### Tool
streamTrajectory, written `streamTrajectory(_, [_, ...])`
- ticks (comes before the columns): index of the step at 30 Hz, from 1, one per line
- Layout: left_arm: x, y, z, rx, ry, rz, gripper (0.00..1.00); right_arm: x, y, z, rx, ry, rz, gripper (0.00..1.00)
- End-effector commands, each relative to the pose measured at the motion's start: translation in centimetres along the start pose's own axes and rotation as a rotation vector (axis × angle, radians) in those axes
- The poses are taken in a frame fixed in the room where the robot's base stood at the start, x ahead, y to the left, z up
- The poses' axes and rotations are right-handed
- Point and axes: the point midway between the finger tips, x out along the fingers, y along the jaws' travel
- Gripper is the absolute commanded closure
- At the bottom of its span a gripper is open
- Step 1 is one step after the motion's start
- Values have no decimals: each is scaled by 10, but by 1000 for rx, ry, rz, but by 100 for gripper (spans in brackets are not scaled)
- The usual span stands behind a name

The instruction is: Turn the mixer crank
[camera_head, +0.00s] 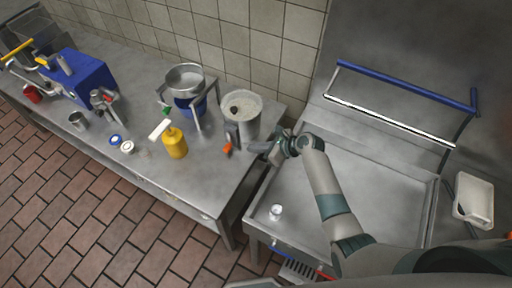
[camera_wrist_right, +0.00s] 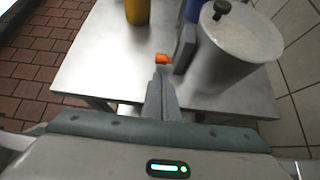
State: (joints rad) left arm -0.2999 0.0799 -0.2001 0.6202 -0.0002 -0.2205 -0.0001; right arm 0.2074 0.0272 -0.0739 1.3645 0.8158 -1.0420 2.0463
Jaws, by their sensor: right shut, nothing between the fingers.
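The mixer is a grey cylinder with a speckled pale top and a dark knob (camera_head: 241,104); it also shows in the right wrist view (camera_wrist_right: 225,62). Its crank is a dark grey arm (camera_head: 232,133) on the side, with an orange handle (camera_head: 228,149) at its low end. My right gripper (camera_head: 252,147) is shut and empty, to the right of the orange handle. In the right wrist view the closed fingertips (camera_wrist_right: 160,74) lie just short of the orange handle (camera_wrist_right: 162,59); I cannot tell whether they touch. My left gripper is not in view.
A yellow bottle (camera_head: 174,143) and a metal bowl on a stand (camera_head: 185,78) are left of the mixer on the steel table (camera_head: 190,180). A blue machine (camera_head: 80,78) stands further left. A small white jar (camera_head: 276,211) sits on the right-hand steel surface.

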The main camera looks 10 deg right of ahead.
Motion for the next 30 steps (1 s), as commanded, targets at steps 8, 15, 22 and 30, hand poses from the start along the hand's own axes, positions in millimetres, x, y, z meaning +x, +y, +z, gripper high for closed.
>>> streamTrajectory(8, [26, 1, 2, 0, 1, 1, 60, 41, 0, -4, -1, -2, 0, 100])
streamTrajectory(15, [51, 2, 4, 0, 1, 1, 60, 64, 0, -4, -2, -2, 1, 100])
streamTrajectory(22, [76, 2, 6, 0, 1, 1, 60, 84, 0, -4, -3, -1, 1, 100])
streamTrajectory(30, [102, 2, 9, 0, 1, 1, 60, 104, 0, -4, -1, 0, 0, 100])
